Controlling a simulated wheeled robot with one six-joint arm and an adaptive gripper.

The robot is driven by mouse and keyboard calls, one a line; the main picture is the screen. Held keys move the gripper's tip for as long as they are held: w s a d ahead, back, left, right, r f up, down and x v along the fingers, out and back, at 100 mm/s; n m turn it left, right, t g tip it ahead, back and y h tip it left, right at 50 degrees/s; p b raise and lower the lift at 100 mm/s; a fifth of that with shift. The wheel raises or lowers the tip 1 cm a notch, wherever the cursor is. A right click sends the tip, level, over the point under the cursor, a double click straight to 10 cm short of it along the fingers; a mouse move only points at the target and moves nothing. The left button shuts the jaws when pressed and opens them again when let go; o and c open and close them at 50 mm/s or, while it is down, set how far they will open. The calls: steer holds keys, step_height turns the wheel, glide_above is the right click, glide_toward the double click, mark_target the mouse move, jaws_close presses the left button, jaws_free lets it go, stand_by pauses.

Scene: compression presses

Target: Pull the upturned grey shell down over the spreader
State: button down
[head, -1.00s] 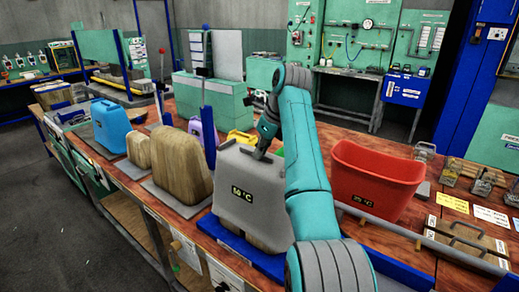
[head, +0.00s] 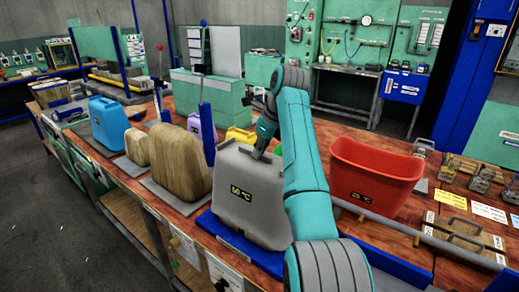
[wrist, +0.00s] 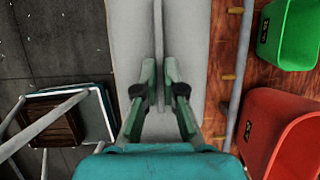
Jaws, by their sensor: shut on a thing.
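The grey shell (head: 247,205) stands upside down over the spreader, with a dark "50 °C" label on its front. Its lower edge is down close to the blue base (head: 238,249), and the spreader is hidden inside it. My gripper (head: 262,150) is at the shell's top, shut on its raised ridge. In the wrist view, the fingers (wrist: 158,88) close on both sides of this thin grey ridge, with the shell's flat face (wrist: 130,45) around it.
A red bin (head: 372,175) stands close on the right, beside a grey rail. Wooden forms (head: 183,163) and a blue shell (head: 108,124) stand to the left along the bench. A blue post (head: 207,130) rises behind the wooden form. A green bin (wrist: 292,35) shows in the wrist view.

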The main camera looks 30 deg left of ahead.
steer(key=c, duration=1.2)
jaws_free()
steer(key=shift+r, duration=0.1)
steer(key=v, duration=1.1)
steer(key=shift+r, duration=0.4)
steer(key=shift+d, duration=0.1)
